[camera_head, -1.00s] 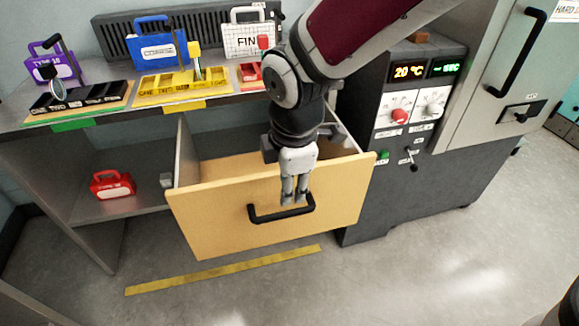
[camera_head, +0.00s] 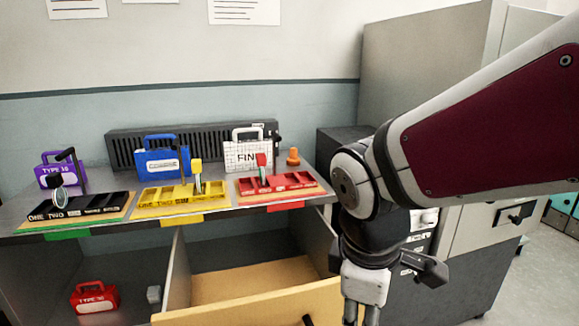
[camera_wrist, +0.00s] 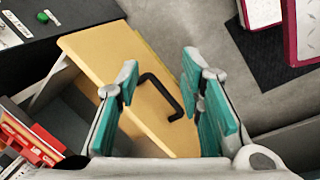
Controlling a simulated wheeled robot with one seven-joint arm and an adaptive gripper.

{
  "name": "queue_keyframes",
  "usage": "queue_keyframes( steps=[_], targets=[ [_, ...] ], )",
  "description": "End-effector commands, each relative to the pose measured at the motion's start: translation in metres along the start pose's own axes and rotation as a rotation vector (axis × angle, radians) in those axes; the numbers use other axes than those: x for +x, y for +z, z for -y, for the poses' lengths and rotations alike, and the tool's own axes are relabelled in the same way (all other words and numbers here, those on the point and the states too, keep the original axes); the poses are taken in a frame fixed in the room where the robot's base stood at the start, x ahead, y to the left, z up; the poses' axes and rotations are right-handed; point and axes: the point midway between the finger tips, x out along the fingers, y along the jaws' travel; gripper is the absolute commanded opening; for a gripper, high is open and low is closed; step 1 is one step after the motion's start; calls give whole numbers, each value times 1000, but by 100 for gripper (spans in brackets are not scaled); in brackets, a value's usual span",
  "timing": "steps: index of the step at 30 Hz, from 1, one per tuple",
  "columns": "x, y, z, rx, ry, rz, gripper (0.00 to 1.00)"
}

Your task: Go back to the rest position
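My gripper (camera_head: 360,314) hangs fingers-down at the lower right of the head view, just right of the pulled-out wooden drawer (camera_head: 245,309). In the wrist view my gripper (camera_wrist: 161,72) has its two teal-padded fingers apart with nothing between them. The drawer's black handle (camera_wrist: 160,95) shows beyond and between the fingers, apart from them. The drawer front (camera_wrist: 105,55) stands out from under the bench.
The bench holds a black tray (camera_head: 75,209), a yellow tray (camera_head: 165,193) and a red tray (camera_head: 290,184). Purple, blue and white cases stand behind them. A grey cabinet (camera_head: 450,270) stands at right.

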Motion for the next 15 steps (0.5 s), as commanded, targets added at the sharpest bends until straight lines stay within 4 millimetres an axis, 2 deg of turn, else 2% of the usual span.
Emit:
queue_keyframes(
  steps=[1,6,9,15],
  targets=[
    [-11,22,5,121,6,11,35],
    [-34,81,33,525,-18,33,35],
    [-42,104,51,715,-40,33,35],
    [-51,134,84,996,-92,22,35]
  ],
)
